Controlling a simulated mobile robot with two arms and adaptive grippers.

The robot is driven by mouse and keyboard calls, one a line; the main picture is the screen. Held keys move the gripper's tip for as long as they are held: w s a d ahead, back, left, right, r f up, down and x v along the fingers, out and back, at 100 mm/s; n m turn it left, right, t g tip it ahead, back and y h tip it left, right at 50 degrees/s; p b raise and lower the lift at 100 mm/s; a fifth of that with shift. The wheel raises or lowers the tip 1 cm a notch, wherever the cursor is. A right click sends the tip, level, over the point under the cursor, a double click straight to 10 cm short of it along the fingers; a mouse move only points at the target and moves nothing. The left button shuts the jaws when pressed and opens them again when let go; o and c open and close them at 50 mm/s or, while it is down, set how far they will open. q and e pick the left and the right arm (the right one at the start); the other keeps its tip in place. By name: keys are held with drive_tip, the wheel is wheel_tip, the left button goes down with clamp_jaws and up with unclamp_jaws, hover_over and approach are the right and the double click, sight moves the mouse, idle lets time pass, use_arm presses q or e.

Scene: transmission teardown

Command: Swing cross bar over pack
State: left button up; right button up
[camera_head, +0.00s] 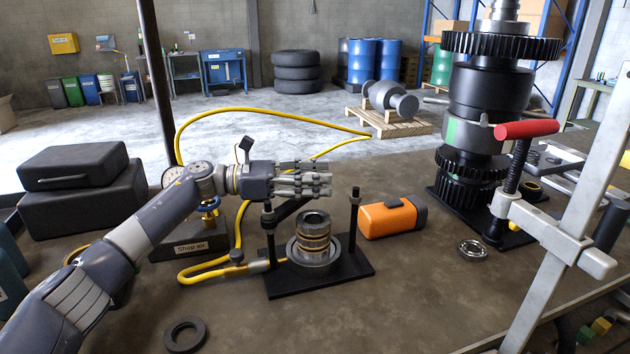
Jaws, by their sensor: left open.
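The pack (315,232), a short stack of metal and brass-coloured rings, stands upright on a black base plate (350,268) in the head view. A thin black post stands on each side of it, the right post (354,222) with nothing across its top. The dark cross bar (290,209) slants from the left post (270,240) up and right, behind the pack; it does not reach the right post. My left gripper (326,179) is open, fingers pointing right, just above the bar. It partly hides the bar's far end, and I cannot tell whether they touch. My right gripper is not seen.
An orange case (392,217) lies right of the base plate. A tall gear stack (487,100) and a pale clamp with a red handle (527,129) stand at the right. A yellow hose (210,268) curves around the left. A black ring (185,334) lies in front.

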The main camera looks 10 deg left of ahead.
use_arm(q)
wheel_tip(320, 180, up, 9)
drive_tip(key=shift+r, duration=0.15)
